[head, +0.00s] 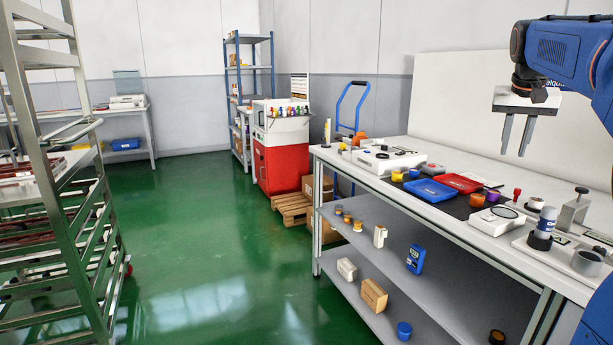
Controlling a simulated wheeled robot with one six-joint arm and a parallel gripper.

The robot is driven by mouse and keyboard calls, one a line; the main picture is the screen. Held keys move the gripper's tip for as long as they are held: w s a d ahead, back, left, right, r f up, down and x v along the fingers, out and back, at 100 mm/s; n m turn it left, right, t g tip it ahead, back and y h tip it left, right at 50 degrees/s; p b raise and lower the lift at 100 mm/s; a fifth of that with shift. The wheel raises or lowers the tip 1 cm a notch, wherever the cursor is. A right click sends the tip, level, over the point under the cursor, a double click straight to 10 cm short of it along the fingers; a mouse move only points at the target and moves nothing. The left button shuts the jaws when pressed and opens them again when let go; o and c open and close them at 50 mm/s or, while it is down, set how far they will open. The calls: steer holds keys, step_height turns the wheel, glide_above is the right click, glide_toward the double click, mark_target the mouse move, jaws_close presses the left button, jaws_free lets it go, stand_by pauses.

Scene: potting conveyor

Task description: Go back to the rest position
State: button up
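My gripper (514,150) hangs pointing down at the upper right of the head view, at the end of my blue arm. Its two grey fingers are apart and nothing shows between them. It is in the air above the right part of the workbench (330,158), clear of the things on the top. No marker for a rest position shows.
The bench carries a blue tray (431,190), a red tray (459,183), white devices and several small parts. Its lower shelf (365,214) holds boxes and a blue meter (416,260). A metal rack (85,220) stands left. Green floor (200,250) between is clear.

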steer(key=s+a+f+n+t+y, duration=0.15)
steer(key=s+a+f+n, duration=0.35)
steer(key=s+a+f, duration=1.55)
steer(key=s+a+f+n, duration=0.1)
steer(key=s+a+f, duration=0.1)
steer(key=s+f, duration=0.3)
steer(key=s+a+f+y, duration=0.1)
steer(key=s+a+f, duration=0.2)
steer(key=s+f, duration=0.2)
steer(key=shift+a+n, duration=0.3)
steer(key=shift+n, duration=0.1)
